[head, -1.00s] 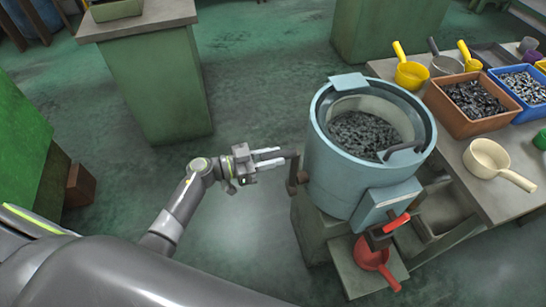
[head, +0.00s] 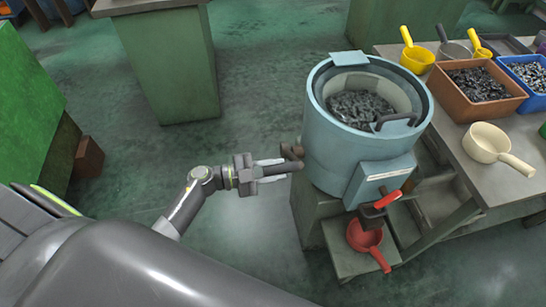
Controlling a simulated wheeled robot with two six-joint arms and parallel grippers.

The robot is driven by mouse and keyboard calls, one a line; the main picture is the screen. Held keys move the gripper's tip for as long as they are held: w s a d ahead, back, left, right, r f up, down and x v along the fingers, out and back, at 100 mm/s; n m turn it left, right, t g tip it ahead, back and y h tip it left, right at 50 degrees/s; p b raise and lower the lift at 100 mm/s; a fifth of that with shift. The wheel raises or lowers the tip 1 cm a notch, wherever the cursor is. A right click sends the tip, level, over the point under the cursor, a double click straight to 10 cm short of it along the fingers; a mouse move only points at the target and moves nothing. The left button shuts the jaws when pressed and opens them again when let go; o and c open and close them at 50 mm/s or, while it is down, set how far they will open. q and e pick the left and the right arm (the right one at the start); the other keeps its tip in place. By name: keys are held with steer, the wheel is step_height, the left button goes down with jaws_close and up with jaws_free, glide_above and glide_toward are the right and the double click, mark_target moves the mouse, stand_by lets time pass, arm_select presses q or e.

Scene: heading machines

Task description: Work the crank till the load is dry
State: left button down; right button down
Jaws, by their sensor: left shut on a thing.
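A round blue-grey drum machine (head: 333,159) stands on a green stand right of centre, its top open. A load of small dark metal parts (head: 358,108) lies inside the drum. The crank (head: 291,152) sticks out from the drum's left side. My left gripper (head: 284,168) comes in from the left and is shut on the crank's handle; the fingers partly hide the grip. Whether the load is wet or dry I cannot tell. My right gripper is not in view.
A red scoop (head: 365,238) sits on a low shelf under the red-handled lever (head: 388,199). The bench at right holds a brown bin (head: 499,107) and a blue bin (head: 540,101) of parts and a cream scoop (head: 484,145). Floor left of the drum is clear.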

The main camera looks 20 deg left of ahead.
arm_select(q)
step_height(320, 180, down, 6)
steer(key=s+d+m+b, duration=0.1)
steer(key=s+m+b, duration=0.1)
steer(key=m, duration=0.1)
steer(key=shift+s+d+b, duration=0.35)
steer(key=shift+s+b, duration=0.05)
steer(key=c, duration=1.1)
jaws_free()
